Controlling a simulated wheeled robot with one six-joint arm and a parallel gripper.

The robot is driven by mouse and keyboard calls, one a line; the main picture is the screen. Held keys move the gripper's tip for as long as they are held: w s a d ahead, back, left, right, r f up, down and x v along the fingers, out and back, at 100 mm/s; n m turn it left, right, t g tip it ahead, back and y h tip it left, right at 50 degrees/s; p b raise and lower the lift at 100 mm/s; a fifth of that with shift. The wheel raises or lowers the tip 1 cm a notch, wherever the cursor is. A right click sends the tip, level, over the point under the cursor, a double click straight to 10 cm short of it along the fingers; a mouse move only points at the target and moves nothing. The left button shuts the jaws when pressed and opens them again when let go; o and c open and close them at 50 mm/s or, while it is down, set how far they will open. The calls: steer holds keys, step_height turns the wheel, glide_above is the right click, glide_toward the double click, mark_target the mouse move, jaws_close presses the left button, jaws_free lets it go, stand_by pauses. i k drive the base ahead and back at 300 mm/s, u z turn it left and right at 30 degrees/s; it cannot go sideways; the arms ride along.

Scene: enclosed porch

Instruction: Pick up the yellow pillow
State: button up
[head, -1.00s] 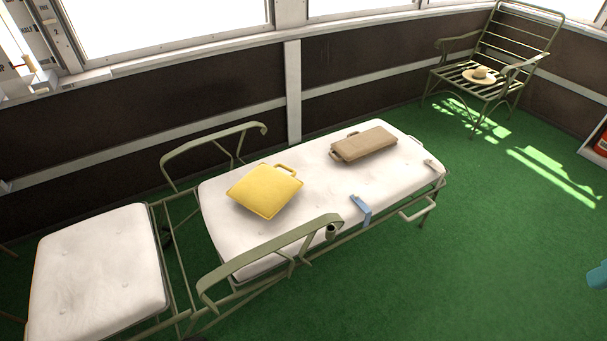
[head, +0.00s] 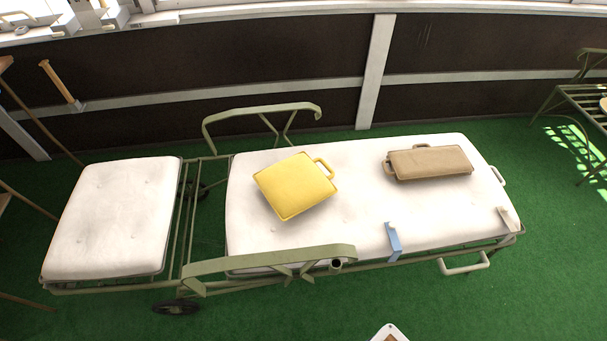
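The yellow pillow (head: 295,186) is a flat square with a loop handle at its upper right corner. It lies on the white cushion of the long lounger (head: 345,220), left of the middle, between the two green armrests. Nothing touches or covers it. My gripper is not clearly in view. A small white piece with an orange-brown mark at the bottom edge may be part of my own body.
A brown pillow (head: 430,163) with handles lies to the right on the same cushion. A blue item (head: 393,239) sits at the cushion's front edge. Green armrests (head: 270,262) and (head: 262,112) flank the pillow. Green floor (head: 480,310) in front is clear.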

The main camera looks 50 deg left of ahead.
mark_target(291, 186)
steer(key=u, duration=0.3)
steer(key=i, duration=0.6)
steer(key=u, duration=1.1)
steer(key=i, duration=0.5)
steer(key=u, duration=0.5)
